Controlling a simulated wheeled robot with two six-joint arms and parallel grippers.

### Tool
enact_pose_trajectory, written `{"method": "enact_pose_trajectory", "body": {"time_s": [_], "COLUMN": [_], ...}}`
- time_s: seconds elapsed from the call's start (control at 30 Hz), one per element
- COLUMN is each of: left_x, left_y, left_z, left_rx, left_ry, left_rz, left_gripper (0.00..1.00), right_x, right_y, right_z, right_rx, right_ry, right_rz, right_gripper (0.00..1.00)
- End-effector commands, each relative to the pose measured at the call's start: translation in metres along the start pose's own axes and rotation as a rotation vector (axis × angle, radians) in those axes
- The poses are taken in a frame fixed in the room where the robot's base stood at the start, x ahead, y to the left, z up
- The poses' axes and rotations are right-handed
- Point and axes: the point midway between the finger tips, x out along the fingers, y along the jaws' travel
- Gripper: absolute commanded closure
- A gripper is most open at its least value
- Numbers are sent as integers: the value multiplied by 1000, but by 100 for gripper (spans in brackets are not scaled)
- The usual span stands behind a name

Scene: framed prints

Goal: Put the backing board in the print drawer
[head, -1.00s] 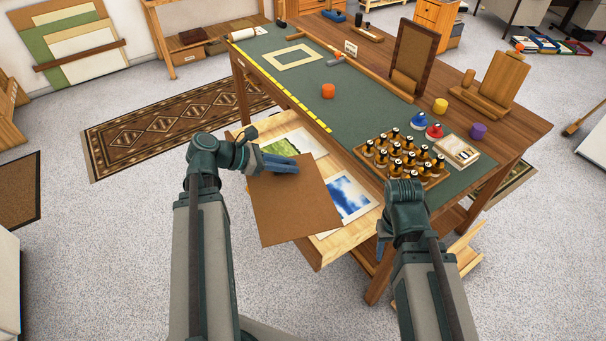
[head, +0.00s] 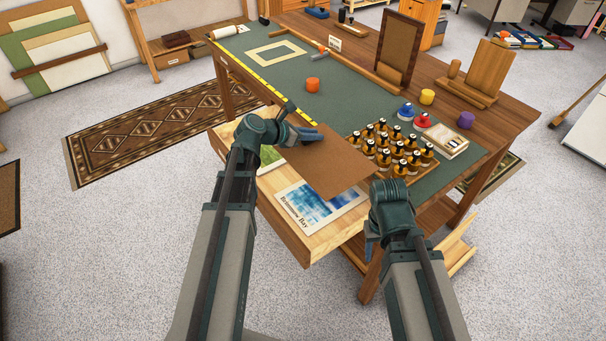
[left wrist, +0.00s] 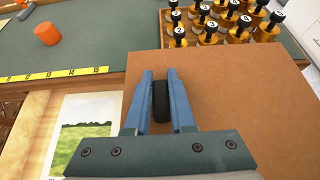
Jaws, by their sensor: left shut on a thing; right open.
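The backing board (head: 335,170) is a flat brown sheet. My left gripper (head: 316,133) is shut on a small dark part at the board; in the left wrist view the blue fingers (left wrist: 160,95) close on this black piece, with the board (left wrist: 245,110) spread to the right. The board hangs over the back right of the open print drawer (head: 288,234), by the table's front edge. The drawer holds a blue print (head: 308,205) and a green landscape print (left wrist: 85,125), both partly covered in the head view. My right gripper (head: 371,242) is open and empty, right of the drawer.
An orange block (head: 312,85) and a yellow measuring strip (head: 255,88) are also on the table. The drawer's front part is uncovered.

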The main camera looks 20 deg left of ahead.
Motion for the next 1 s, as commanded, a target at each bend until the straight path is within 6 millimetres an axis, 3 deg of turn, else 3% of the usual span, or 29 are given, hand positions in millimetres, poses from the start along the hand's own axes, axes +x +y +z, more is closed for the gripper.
{"method": "enact_pose_trajectory", "body": {"time_s": [0.7,0.83,1.0], "left_x": [60,66,66], "left_y": [1,1,1], "left_z": [-110,-122,-121], "left_rx": [0,0,0], "left_ry": [0,0,0], "left_rz": [-1,-1,-1], "left_gripper": [100,100,100], "right_x": [125,138,137], "right_y": [-12,-13,-13], "right_z": [-7,-8,-8], "right_rx": [-1,-1,-1], "right_ry": [0,0,0], "right_rz": [0,0,0], "right_gripper": [50,50,50]}}
